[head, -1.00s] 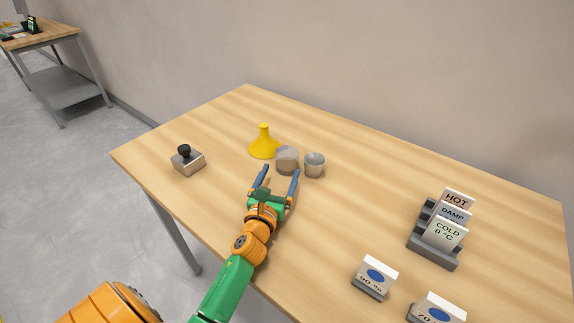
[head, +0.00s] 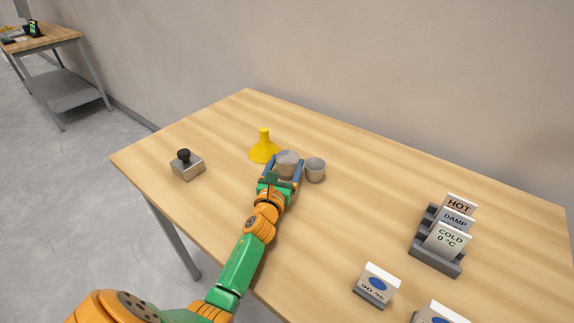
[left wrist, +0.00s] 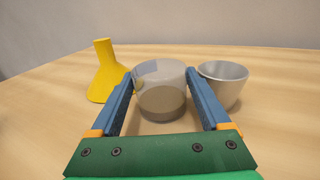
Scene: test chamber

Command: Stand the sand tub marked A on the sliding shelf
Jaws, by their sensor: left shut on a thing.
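A round, see-through tub (head: 287,160) with a grey filling stands on the wooden table. It also shows in the left wrist view (left wrist: 160,92), where the filling sits in its lower part. I see no letter A on it from here. My left gripper (head: 285,163) is shut on this tub, one blue finger on each side, low near the tabletop. In the left wrist view the fingers (left wrist: 160,82) flank the tub. My right gripper is not in view. I cannot make out a sliding shelf in these frames.
A grey metal cup (head: 315,170) stands close right of the tub. A yellow funnel (head: 263,150) stands close left. A metal block with a black knob (head: 187,165) is further left. A card rack (head: 437,250) and percent cards (head: 376,285) are at right. The table's middle right is clear.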

